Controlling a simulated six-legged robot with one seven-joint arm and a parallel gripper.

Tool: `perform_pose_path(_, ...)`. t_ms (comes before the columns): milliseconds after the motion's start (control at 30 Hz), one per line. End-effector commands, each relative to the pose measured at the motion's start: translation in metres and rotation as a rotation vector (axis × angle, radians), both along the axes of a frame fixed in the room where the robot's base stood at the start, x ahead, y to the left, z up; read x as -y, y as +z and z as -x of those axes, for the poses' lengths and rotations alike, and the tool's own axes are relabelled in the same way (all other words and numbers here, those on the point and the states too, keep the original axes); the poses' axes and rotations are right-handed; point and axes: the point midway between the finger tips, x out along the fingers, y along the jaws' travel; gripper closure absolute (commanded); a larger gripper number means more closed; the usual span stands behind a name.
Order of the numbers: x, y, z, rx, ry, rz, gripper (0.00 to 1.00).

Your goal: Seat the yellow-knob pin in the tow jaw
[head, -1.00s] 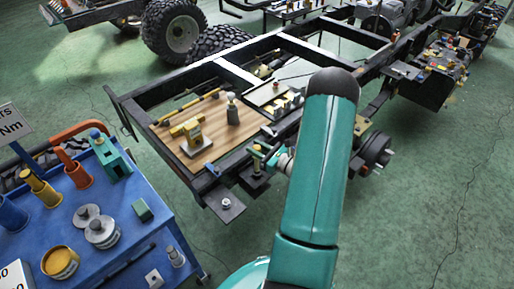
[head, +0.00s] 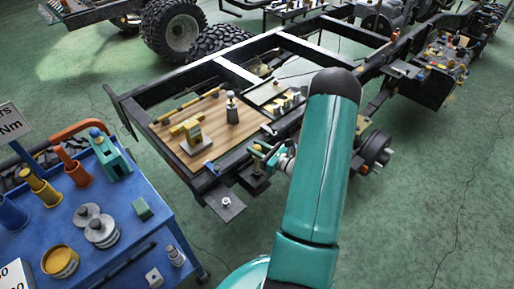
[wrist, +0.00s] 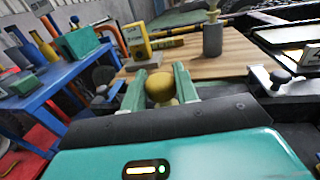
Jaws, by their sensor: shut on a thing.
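My gripper (head: 268,157) is at the near right corner of the chassis frame, beside the wooden board. In the wrist view its two green fingers (wrist: 161,84) are shut on the round knob of the yellow-knob pin (wrist: 160,90). The pin's shank is hidden below the knob in that view. In the head view a dark block (head: 254,184), which looks like the tow jaw, is on the frame's end just below my gripper. I cannot tell whether the pin is inside its holes.
The wooden board (head: 222,140) carries a yellow-topped block (head: 193,136) and a grey cylinder (head: 232,112). A blue cart (head: 110,195) with tools and discs stands at left. A dark wheel hub (head: 375,150) is right of my arm.

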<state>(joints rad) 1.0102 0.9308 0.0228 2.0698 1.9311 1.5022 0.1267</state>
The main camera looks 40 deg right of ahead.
Motion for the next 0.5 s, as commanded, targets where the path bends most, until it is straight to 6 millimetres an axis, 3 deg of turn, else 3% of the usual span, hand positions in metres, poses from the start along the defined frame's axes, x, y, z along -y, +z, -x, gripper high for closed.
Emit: perform_pose_path(500, 0.0, -0.0045, -0.0002, 0.0, 0.0, 0.0, 0.93)
